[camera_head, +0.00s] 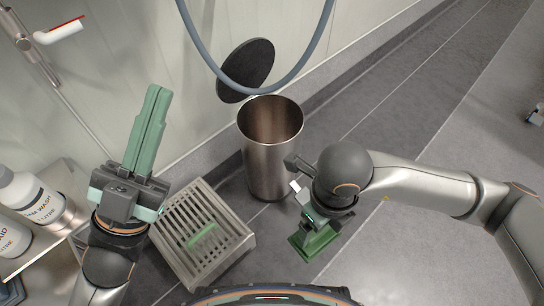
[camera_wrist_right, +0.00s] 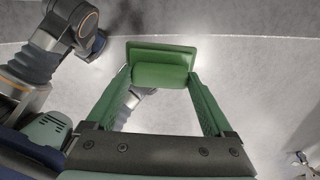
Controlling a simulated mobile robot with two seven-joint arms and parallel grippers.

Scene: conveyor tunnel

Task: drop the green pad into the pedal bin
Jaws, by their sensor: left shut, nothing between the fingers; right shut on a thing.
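The pedal bin (camera_head: 268,165) is a tall steel cylinder at the middle of the head view. Its dark round lid (camera_head: 247,70) stands open behind the mouth. My right gripper (camera_head: 316,238) is to the right of the bin, pointing down, below the level of its rim in the picture. In the right wrist view it is shut on the green pad (camera_wrist_right: 162,65), held between both green fingertips. My left gripper (camera_head: 156,95) is shut and empty, fingers pointing up the picture, left of the bin.
A pale slatted crate (camera_head: 232,243) with a green piece (camera_head: 202,236) in its slats stands left of the bin. A blue-grey hose (camera_head: 205,55) loops in front of the lid. White bottles (camera_head: 28,195) stand on a shelf at far left.

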